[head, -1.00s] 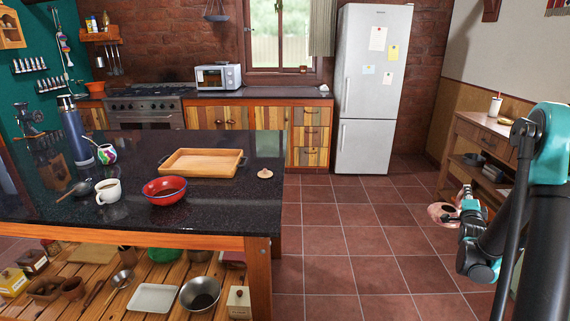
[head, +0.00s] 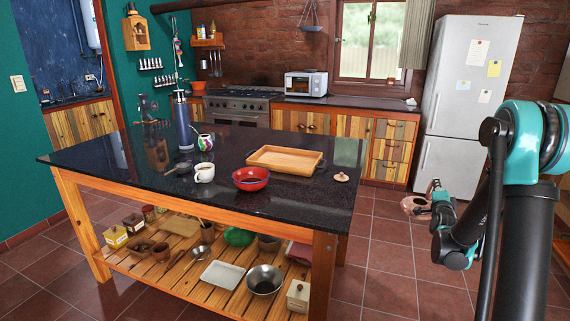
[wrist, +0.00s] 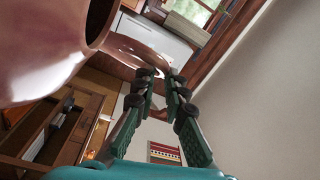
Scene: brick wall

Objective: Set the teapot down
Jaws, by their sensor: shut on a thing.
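The pinkish copper teapot (head: 413,205) is held in the air over the tiled floor, right of the island table. My gripper (head: 438,194) is at its right side in the head view. In the wrist view the teapot's rounded body (wrist: 45,45) fills the upper left, with its dark open mouth showing. My gripper (wrist: 162,82) is shut on the teapot's curved handle (wrist: 143,52). The teapot's underside and spout are not clear in either view.
The island's dark top (head: 110,165) holds a wooden tray (head: 285,158), a red bowl (head: 251,179), a white cup (head: 204,172), a flask (head: 183,125) and a small round lid-like piece (head: 341,177). Its front left is bare. A fridge (head: 465,100) stands behind.

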